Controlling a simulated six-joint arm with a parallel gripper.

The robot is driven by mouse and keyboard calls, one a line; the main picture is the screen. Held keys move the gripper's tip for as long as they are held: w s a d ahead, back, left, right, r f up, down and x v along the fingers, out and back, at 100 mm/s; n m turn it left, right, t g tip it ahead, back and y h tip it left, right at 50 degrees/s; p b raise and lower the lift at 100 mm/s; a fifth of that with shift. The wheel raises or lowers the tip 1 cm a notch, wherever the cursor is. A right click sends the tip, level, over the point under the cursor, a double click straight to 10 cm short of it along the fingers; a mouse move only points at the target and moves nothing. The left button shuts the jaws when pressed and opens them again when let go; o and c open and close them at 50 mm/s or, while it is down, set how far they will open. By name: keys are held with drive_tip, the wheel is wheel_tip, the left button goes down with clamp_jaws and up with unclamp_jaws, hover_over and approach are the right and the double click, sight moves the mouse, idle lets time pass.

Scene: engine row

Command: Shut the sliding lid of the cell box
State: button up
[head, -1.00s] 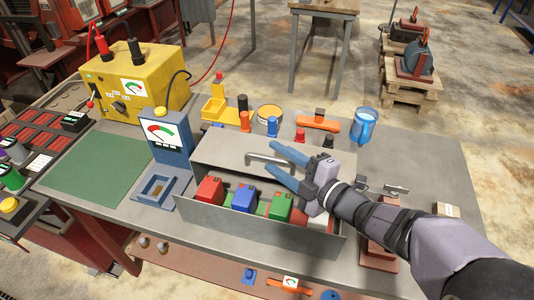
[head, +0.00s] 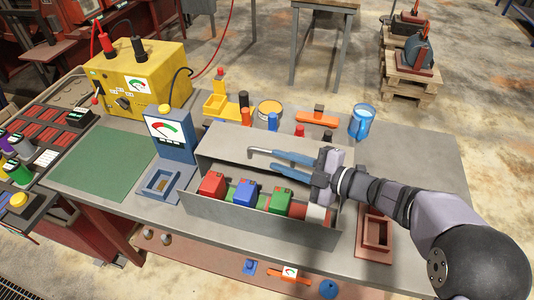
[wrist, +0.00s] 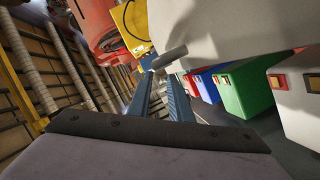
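The cell box (head: 250,220) is a long grey box on the bench. Its grey lid (head: 225,140) is slid toward the back, leaving the front part open. Red (head: 211,186), blue (head: 244,193) and green (head: 280,201) cells show inside, with a pale one at the right end. The lid's bar handle (head: 258,152) is partly hidden by my gripper. My gripper (head: 268,160) is over the lid, its two blue fingers apart with a gap between them. In the wrist view, the handle (wrist: 166,57) crosses just beyond the fingertips; contact is unclear.
A blue meter (head: 168,140) stands at the box's left end, near a yellow supply unit (head: 135,80). Small coloured parts, an orange piece (head: 317,118) and a blue mug (head: 361,122) stand behind. A brown tray (head: 374,236) lies to the right. The green mat (head: 100,165) is clear.

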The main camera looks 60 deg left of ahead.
sight(252, 151)
drive_tip(key=shift+p+x, duration=0.7)
drive_tip(key=shift+x, duration=1.85)
clamp_jaws()
unclamp_jaws()
drive_tip(key=shift+b+v, duration=1.25)
drive_tip(key=shift+v, duration=2.5)
